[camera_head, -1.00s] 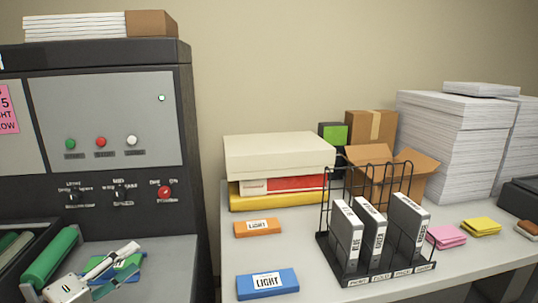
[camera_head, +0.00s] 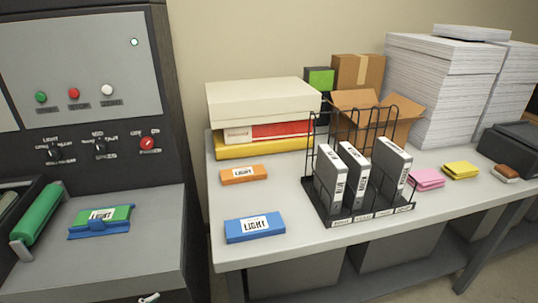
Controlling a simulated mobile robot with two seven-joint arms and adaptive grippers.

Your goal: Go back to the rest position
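Only a small pale sliver (camera_head: 148,298), probably part of my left gripper, shows at the bottom edge in front of the machine. Its fingers cannot be made out, so I cannot tell whether it is open or shut. My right gripper is not in view. A green block with a LIGHT label (camera_head: 108,214) lies on the machine's grey shelf (camera_head: 150,250), with a blue piece (camera_head: 98,229) along its front. Nothing is touching it from above.
The dark machine with buttons and a green roller (camera_head: 40,222) stands at left. On the table (camera_head: 285,215) are a blue LIGHT block (camera_head: 254,227), an orange block (camera_head: 244,174), a wire rack (camera_head: 362,216) with grey binders, boxes and paper stacks.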

